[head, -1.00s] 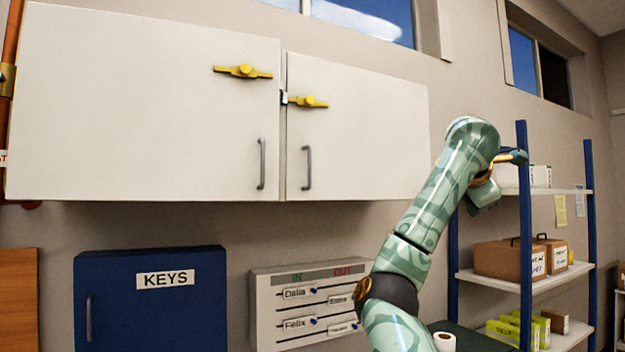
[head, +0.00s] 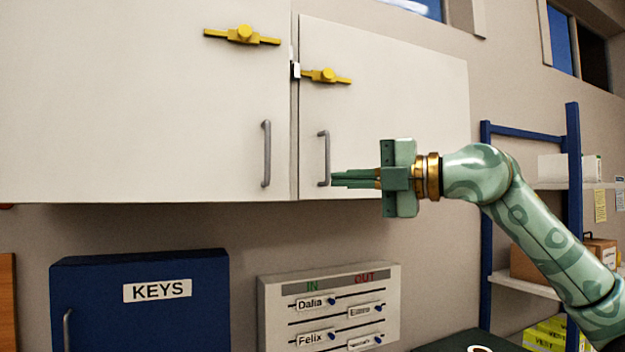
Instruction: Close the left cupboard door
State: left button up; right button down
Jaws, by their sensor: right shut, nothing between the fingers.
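The left cupboard door (head: 140,110) is a large white panel with a grey vertical handle (head: 266,153) near its lower right edge and a yellow latch (head: 242,35) near its top. A narrow gap separates it from the right cupboard door (head: 400,100), which has its own grey handle (head: 324,158) and yellow latch (head: 326,76). My right gripper (head: 336,179) is shut and empty, pointing left. Its fingertips overlap the right door's handle in the picture; I cannot tell whether they touch it. My left gripper is out of view.
A blue key cabinet (head: 140,320) and a white in/out board (head: 330,305) are on the wall below the cupboard. A blue-framed shelf (head: 574,180) with boxes stands at the right, behind my right arm. The wall between cupboard and board is clear.

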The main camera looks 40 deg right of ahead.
aim_at(286, 177)
jog(key=shift+m, duration=0.4)
jog(key=p+x, duration=0.2)
jog(key=x, duration=0.2)
jog(key=p+x, duration=0.2)
jog(key=x, duration=0.1)
jog(key=r+p+x, duration=0.1)
jog(key=p+x, duration=0.1)
jog(key=x, duration=0.2)
jog(key=shift+w+d+r, duration=0.1)
jog(key=shift+w+d, duration=0.1)
jog(key=shift+w, duration=0.3)
jog(key=shift+w+d+f, duration=0.25)
jog(key=shift+w+d, duration=0.15)
jog(key=shift+w, duration=0.3)
jog(key=shift+a, duration=0.15)
jog(key=shift+s, duration=0.1)
